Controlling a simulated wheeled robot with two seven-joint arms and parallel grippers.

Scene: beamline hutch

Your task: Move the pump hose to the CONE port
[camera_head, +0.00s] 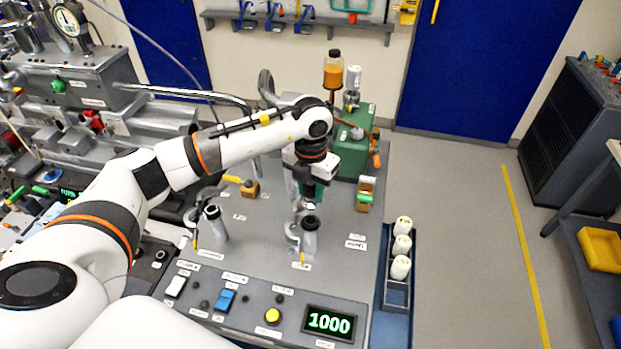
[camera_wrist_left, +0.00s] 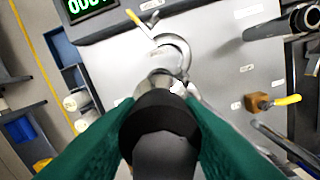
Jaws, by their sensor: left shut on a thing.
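My left gripper (camera_head: 311,196) is over the grey bench panel (camera_head: 265,210), directly above the right-hand metal port (camera_head: 309,243). In the left wrist view its green fingers (camera_wrist_left: 160,128) are shut on a black cylindrical end, which appears to be the pump hose end (camera_wrist_left: 160,120). A metal fitting with a curved clamp (camera_wrist_left: 178,50) lies just beyond it; I cannot tell whether they touch. A second upright metal port (camera_head: 214,225) with a dark top stands to the left. The port labels are too small to read, so I cannot tell which is CONE. My right gripper is not in view.
A green pump unit (camera_head: 352,150) with an amber bottle (camera_head: 333,72) stands behind. A brass valve with a yellow handle (camera_head: 249,187) is at the left. Several white containers sit in a rack (camera_head: 396,290) at the right. The front panel has switches and a display (camera_head: 329,322) reading 1000.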

